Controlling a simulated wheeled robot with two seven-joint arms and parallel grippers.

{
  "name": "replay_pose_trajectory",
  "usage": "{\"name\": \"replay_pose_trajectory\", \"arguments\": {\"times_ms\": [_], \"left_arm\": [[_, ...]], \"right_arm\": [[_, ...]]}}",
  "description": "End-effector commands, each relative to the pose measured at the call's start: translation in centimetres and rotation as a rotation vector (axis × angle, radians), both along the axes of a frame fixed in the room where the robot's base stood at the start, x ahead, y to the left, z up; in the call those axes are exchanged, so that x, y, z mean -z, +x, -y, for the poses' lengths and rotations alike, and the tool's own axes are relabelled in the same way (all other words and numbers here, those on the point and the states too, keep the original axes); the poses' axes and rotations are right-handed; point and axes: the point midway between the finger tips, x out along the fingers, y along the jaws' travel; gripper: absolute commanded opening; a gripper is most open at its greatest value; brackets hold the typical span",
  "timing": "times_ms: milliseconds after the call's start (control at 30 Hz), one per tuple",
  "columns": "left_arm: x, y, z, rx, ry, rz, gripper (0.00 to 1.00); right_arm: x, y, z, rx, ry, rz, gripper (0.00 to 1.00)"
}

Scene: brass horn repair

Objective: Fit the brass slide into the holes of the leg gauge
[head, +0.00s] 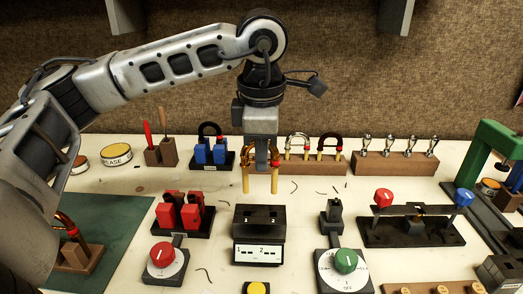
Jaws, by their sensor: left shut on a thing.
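My left gripper (262,162) points straight down and is shut on the brass slide (246,182). The slide is a U shape with its two brass legs pointing down, one on each side of the fingers; the fingers hide part of its bow. The leg gauge (258,252) is a black block with dark holes in its top, a number 2 on the top, and a white front panel. In the picture the leg tips show just above the gauge's back edge, apart from its holes. My right gripper is not in view.
A wooden rack (318,166) with more slides stands behind to the right. A blue clamp holder (210,152) and red blocks (185,212) stand to the left. A red knob (162,254) and a green knob (346,261) flank the gauge. A black fixture (412,232) lies right.

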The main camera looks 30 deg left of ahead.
Motion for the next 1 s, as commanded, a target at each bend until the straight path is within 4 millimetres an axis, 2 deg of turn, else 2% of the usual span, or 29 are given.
{"name": "replay_pose_trajectory", "arguments": {"times_ms": [100, 400, 1000], "left_arm": [[1.7, 0.0, 0.0, 0.0, 0.0, -0.001, 0.0], [4.1, 0.0, 0.0, 0.0, 0.0, 0.0, 0.0], [4.3, 0.0, 0.0, 0.0, 0.0, 0.0, 0.0]], "right_arm": [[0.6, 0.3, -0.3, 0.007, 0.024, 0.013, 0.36], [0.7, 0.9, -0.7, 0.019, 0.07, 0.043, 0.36], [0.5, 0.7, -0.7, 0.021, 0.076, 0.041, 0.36]]}}
